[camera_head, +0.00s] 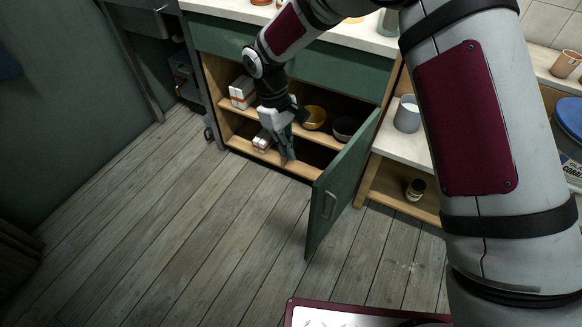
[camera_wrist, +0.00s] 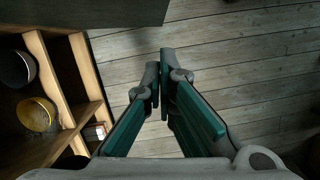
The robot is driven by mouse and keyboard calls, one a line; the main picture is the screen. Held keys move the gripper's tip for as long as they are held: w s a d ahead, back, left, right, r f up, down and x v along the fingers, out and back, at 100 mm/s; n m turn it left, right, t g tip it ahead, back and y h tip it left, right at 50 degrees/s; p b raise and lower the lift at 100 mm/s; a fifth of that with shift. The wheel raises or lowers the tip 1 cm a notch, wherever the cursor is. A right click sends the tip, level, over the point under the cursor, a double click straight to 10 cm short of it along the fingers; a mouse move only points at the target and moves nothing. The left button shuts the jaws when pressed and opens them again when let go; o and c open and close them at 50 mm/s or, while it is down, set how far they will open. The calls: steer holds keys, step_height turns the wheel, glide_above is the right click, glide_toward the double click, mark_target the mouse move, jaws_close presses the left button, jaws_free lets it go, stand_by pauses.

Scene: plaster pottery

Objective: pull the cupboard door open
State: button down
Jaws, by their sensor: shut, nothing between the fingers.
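The green cupboard door (camera_head: 342,185) stands wide open, swung out to the right of the cupboard (camera_head: 225,121). Its metal handle (camera_head: 329,201) is on the outer face near the free edge. My gripper (camera_head: 287,158) is in front of the open cupboard, to the left of the door and apart from the handle. In the wrist view my gripper (camera_wrist: 162,80) is shut with its fingertips together and nothing between them. A dark panel at the top of the wrist view, likely the door (camera_wrist: 90,10), lies beyond the fingertips.
Inside the cupboard are a yellow bowl (camera_head: 315,117), a dark bowl (camera_head: 345,128) and white boxes (camera_head: 242,92). A grey cup (camera_head: 407,114) stands on the lower counter at right, with a dark jar (camera_head: 415,188) below. The plank floor (camera_head: 190,220) in front is clear.

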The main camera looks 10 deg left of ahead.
steer(key=s+d+f+b, duration=0.2)
steer(key=d+f, duration=0.3)
steer(key=f, duration=0.5)
steer(key=shift+s, duration=0.4)
